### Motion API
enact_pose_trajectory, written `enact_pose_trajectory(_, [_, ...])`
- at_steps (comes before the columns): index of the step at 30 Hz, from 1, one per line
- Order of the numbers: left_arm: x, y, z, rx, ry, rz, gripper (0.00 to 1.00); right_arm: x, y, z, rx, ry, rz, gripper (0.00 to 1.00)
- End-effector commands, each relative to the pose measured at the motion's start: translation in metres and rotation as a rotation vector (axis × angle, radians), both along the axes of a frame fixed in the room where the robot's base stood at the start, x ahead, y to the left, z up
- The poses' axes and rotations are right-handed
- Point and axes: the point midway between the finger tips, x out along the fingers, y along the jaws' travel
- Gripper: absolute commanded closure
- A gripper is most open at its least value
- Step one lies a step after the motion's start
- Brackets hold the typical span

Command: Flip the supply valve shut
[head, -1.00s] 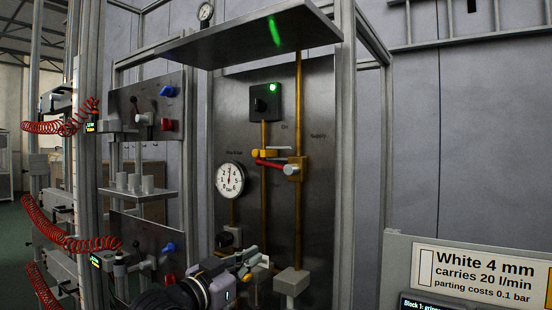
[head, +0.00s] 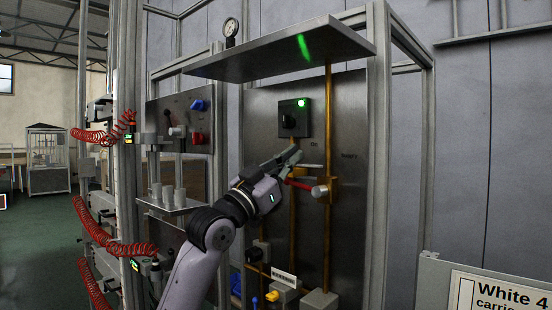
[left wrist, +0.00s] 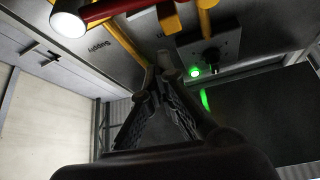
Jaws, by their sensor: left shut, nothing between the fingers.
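The supply valve (head: 335,186) is a yellow brass body on the vertical pipe, below the printed word "Supply". Its red lever (head: 299,184) points left from it, nearly level, with a grey round end on the valve's front. My left gripper (head: 294,154) is shut and empty, its tips just above and left of the red lever in the head view. In the left wrist view the shut fingertips (left wrist: 166,62) stand apart from the red lever (left wrist: 118,16), which runs across the top. My right gripper is not in view.
A black switch box (head: 294,118) with a green light is above the gripper. A dark shelf (head: 280,55) juts out over the panel. A yellow block (head: 283,292) and a grey block (head: 319,303) are low on it. Red coiled hoses (head: 95,225) hang at left.

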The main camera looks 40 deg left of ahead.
Motion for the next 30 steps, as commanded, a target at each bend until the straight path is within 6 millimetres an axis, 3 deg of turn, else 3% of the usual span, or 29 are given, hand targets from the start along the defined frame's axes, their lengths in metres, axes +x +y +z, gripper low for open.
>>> enact_pose_trajectory(3, [0.003, 0.003, -0.021, 0.0, 0.007, 0.001, 1.0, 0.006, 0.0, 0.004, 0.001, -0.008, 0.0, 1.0])
enact_pose_trajectory(8, [0.005, 0.006, -0.034, -0.001, 0.004, 0.0, 1.0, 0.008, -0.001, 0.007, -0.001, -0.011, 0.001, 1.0])
enact_pose_trajectory(22, [0.006, 0.007, -0.041, -0.002, 0.001, 0.0, 1.0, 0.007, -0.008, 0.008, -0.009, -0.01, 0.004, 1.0])
enact_pose_trajectory(30, [0.008, 0.012, -0.061, -0.105, 0.012, 0.003, 1.0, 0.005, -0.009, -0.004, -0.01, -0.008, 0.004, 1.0])
